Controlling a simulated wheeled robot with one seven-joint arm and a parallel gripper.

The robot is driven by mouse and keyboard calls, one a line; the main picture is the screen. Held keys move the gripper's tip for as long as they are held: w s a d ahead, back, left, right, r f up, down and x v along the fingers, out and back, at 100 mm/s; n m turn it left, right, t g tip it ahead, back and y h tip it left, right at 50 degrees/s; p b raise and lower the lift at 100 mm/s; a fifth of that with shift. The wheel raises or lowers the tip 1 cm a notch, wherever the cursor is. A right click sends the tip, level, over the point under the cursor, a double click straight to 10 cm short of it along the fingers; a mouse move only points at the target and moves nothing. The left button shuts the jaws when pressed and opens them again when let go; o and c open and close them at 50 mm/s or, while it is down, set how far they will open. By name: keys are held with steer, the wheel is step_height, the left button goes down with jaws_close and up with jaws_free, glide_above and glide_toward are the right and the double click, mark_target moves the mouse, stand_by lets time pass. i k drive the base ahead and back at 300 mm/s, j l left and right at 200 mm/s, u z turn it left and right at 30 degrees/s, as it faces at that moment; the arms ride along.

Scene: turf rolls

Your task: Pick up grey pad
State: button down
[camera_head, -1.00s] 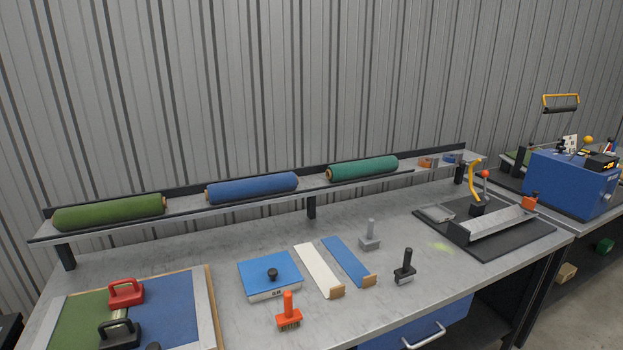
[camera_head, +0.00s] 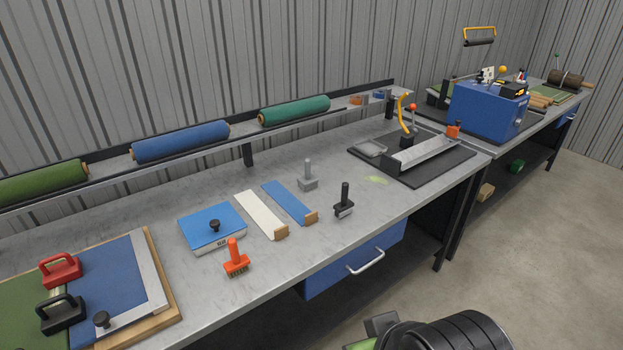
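Two grey things could be the grey pad, and I cannot tell which it is. One is a small grey block with an upright grey handle (camera_head: 308,182), standing on the bench behind the blue strip. The other is a flat grey piece (camera_head: 369,148) lying on the black mat at the bench's right end. Neither is held. Part of my own arm, black and rounded, shows at the bottom edge, well in front of the bench. My gripper's fingertips are not in view.
The grey bench (camera_head: 300,235) also holds a blue-topped block (camera_head: 205,222), an orange brush (camera_head: 236,258), a white strip (camera_head: 258,212), a blue strip (camera_head: 287,200) and a black-handled tool (camera_head: 344,203). A shelf with turf rolls (camera_head: 180,143) runs behind. Open floor (camera_head: 530,240) lies right.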

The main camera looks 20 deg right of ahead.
mark_target(309, 182)
steer(key=i+l+u, duration=0.35)
steer(key=l, duration=0.25)
steer(key=i+l+u, duration=0.35)
steer(key=l, duration=0.35)
steer(key=i+l+u, duration=0.15)
steer(key=l, duration=0.25)
steer(key=i+l+u, duration=0.2)
steer(key=l, duration=0.2)
steer(key=k, duration=0.1)
